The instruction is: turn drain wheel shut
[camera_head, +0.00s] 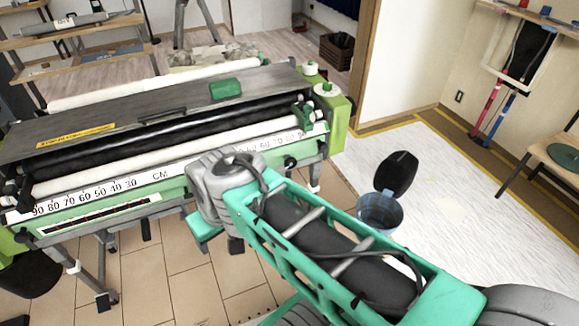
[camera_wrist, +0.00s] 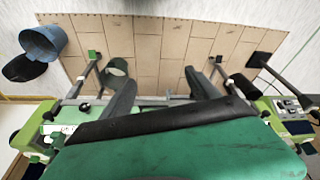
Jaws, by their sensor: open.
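The pasting machine (camera_head: 100,185) stands across the left and middle of the head view, with a centimetre scale along its front. I cannot pick out the drain wheel for sure. A small dark knob (camera_head: 290,162) shows at the machine's right end, beside the green end housing (camera_head: 338,118). My gripper (camera_wrist: 158,82) is open and empty in the wrist view, its two dark fingers spread wide over the tiled floor. In the head view my wrist is in front of the machine's right half and hides part of it. The fingers are mostly hidden there.
A blue bucket (camera_head: 380,213) and a black lid-like piece (camera_head: 397,174) are right of the machine. A dark bin (camera_head: 30,274) stands at lower left.

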